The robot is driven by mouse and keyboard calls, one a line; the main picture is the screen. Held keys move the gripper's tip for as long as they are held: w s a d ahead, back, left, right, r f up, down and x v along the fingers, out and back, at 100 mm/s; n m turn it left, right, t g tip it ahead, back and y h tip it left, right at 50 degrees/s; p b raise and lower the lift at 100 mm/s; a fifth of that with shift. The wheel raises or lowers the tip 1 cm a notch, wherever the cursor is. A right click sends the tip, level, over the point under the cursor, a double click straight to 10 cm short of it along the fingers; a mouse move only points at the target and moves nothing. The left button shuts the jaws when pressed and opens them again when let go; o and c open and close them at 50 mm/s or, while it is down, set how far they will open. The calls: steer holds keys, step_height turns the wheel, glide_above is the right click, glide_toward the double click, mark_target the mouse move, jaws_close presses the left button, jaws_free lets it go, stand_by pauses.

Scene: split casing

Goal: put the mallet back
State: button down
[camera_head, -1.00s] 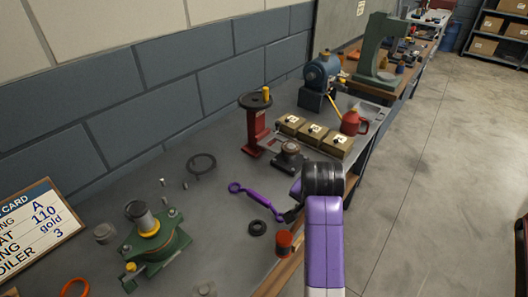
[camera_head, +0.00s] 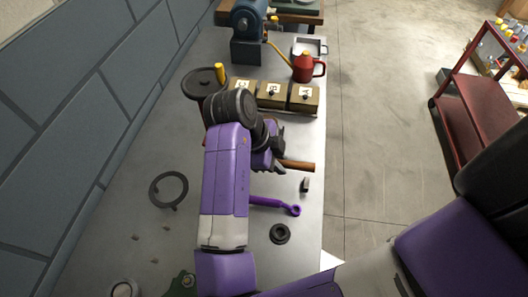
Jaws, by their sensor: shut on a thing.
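My gripper (camera_head: 275,158) is over the middle of the bench, at the end of my purple arm, and mostly hidden by my wrist. It is shut on what looks like the mallet, whose orange-brown handle (camera_head: 299,166) sticks out to the right toward the bench edge. The mallet's head cannot be made out behind my gripper and wrist. I cannot tell how high it is above the bench (camera_head: 150,228).
Labelled boxes (camera_head: 303,97), a red oil can (camera_head: 306,67) and a blue motor (camera_head: 248,24) stand beyond. A handwheel stand (camera_head: 203,80) is left of them. A purple wrench (camera_head: 272,203), black ring (camera_head: 280,233) and large ring (camera_head: 168,189) lie nearer. A red cart (camera_head: 470,110) stands right.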

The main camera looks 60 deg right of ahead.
steer(key=shift+f+b, duration=1.15)
steer(key=shift+f, duration=0.85)
steer(key=shift+f+b, duration=0.35)
steer(key=shift+b, duration=0.2)
steer(key=shift+f+b, duration=0.8)
steer(key=shift+b, duration=0.35)
steer(key=c, duration=1.2)
jaws_free()
steer(key=shift+r+p, duration=2.15)
steer(key=shift+r, duration=1.4)
